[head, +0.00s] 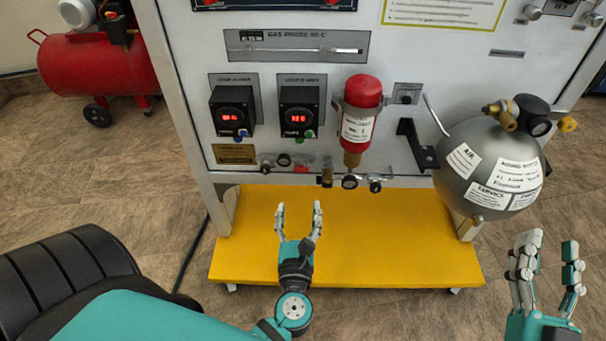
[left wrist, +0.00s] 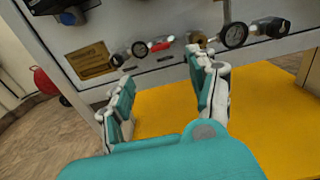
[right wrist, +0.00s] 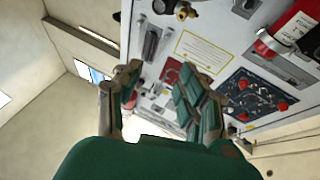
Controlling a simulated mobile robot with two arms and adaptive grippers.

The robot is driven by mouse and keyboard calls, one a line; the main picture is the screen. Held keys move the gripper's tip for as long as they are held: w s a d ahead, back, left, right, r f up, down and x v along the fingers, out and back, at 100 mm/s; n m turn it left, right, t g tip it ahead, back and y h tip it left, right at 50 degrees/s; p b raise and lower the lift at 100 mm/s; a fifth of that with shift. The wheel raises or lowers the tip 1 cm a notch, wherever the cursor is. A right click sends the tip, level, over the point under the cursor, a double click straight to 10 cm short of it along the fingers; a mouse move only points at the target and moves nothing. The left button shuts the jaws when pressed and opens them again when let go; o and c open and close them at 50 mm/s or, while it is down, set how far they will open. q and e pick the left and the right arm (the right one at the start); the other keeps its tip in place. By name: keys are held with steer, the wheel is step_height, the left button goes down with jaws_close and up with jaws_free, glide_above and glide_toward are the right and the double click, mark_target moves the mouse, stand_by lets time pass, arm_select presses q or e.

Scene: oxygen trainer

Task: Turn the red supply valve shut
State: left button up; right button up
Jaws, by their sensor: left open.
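A small red valve handle (head: 301,168) sits on the lower edge of the white panel, among gauges and fittings. It also shows in the left wrist view (left wrist: 161,43), above and beyond the fingers. My left gripper (head: 299,208) is open and empty, over the yellow base and below the handle in the head view, apart from it. In the left wrist view (left wrist: 156,85) its fingers are spread. My right gripper (head: 549,248) is open and empty at the lower right, below the grey tank. In the right wrist view (right wrist: 152,85) its fingers point at the upper panel.
A yellow base platform (head: 350,230) lies under the panel. A red cylinder (head: 363,92) and a grey spherical tank (head: 488,165) are mounted to the right. Two black displays (head: 299,110) sit above the valve row. A red compressor (head: 98,68) stands at the left.

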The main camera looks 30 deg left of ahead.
mark_target(301, 172)
arm_select(q)
steer(key=x, duration=1)
steer(key=shift+w, duration=0.1)
steer(key=shift+w+a, duration=0.35)
steer(key=shift+w, duration=0.25)
arm_select(e)
steer(key=shift+s+r+t, duration=0.15)
steer(key=shift+r+t, duration=0.15)
steer(key=shift+r, duration=0.1)
arm_select(q)
steer(key=shift+c, duration=0.4)
